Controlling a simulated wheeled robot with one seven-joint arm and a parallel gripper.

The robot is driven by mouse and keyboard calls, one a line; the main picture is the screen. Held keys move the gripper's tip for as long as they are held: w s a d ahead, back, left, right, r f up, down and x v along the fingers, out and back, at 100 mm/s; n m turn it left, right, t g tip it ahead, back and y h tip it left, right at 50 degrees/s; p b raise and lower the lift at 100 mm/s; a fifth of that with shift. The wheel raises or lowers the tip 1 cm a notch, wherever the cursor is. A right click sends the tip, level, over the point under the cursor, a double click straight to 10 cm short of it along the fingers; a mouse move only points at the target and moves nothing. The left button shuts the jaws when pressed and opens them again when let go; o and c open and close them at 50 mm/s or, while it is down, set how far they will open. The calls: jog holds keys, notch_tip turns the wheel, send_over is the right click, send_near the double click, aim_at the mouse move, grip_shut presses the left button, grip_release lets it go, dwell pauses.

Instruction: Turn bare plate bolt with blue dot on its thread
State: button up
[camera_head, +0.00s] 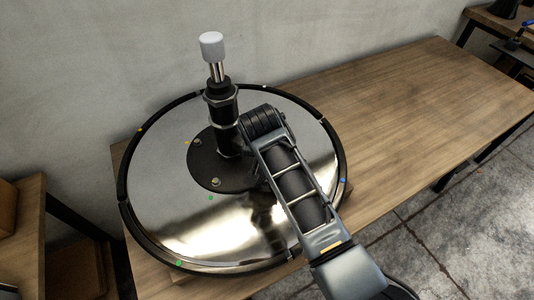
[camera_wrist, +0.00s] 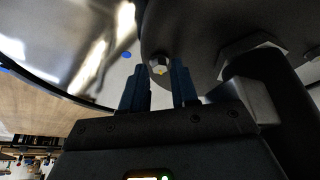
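The bolt (camera_wrist: 158,65) is a small metal head near the edge of the round black plate (camera_wrist: 205,35) in the wrist view. A blue dot (camera_wrist: 127,55) shows on the shiny disc beside it. My gripper (camera_wrist: 159,70) has its two blue fingers apart, one on each side of the bolt as seen in this view; no contact is visible, and I cannot tell the depth. In the head view the black plate (camera_head: 207,170) sits at the middle of the disc (camera_head: 185,225). My arm hides this bolt and the fingertips there.
A black column (camera_head: 222,110) with a pale cap (camera_head: 212,45) rises from the plate, close to my arm. Other bolts (camera_head: 215,181) stand by yellow and green dots (camera_head: 210,197). The disc lies on a wooden table (camera_head: 420,100), clear on the right. A wall is behind.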

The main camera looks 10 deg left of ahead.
jog(key=shift+o, duration=1.4)
jog(key=v, duration=0.7)
jog(key=shift+r+b, duration=0.4)
jog(key=shift+s, duration=0.15)
